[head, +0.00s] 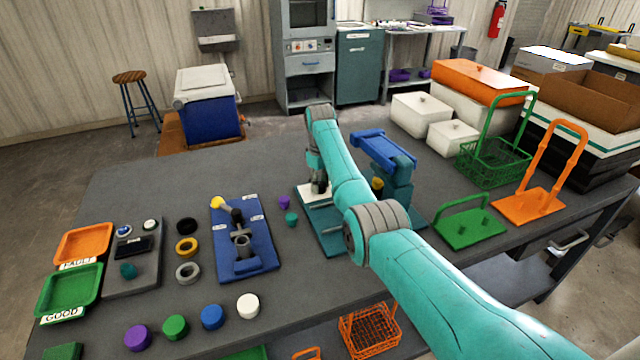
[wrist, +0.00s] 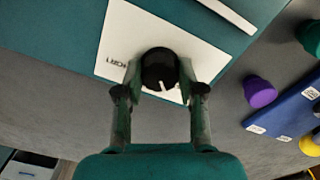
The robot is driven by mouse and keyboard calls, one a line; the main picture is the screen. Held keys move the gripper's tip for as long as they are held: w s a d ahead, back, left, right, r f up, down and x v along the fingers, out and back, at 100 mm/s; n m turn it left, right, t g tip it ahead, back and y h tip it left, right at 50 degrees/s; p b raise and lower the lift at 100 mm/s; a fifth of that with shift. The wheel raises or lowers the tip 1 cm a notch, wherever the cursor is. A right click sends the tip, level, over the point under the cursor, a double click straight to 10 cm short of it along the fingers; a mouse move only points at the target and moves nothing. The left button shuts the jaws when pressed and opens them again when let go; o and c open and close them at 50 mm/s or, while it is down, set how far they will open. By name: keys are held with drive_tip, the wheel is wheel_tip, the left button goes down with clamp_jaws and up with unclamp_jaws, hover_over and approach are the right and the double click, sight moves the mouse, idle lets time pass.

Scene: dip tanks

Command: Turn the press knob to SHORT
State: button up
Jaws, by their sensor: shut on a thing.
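The press knob (wrist: 158,62) is round and black with a white pointer line. It sits on a white label plate (wrist: 118,38) on the teal press base (wrist: 50,32). In the wrist view the pointer aims down, slightly right, towards my wrist. Dark lettering shows left of the knob, partly covered by a finger and too unclear to read surely. My gripper (wrist: 159,75) is shut on the knob, one finger on each side. In the head view my gripper (head: 319,186) is over the white plate (head: 308,196), beside the blue-topped press (head: 383,152); the knob is mostly hidden there.
A purple piece (head: 284,202) and a teal piece (head: 291,219) stand just left of the press. A blue fixture board (head: 262,256) lies farther left. A green carrier (head: 470,229) and an orange carrier (head: 528,205) stand to the right.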

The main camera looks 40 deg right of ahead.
drive_tip(key=m, duration=0.4)
drive_tip(key=shift+m, duration=0.3)
drive_tip(key=m, duration=1)
drive_tip(key=shift+m, duration=3)
drive_tip(key=o, duration=1.1)
drive_tip(key=shift+o, duration=0.2)
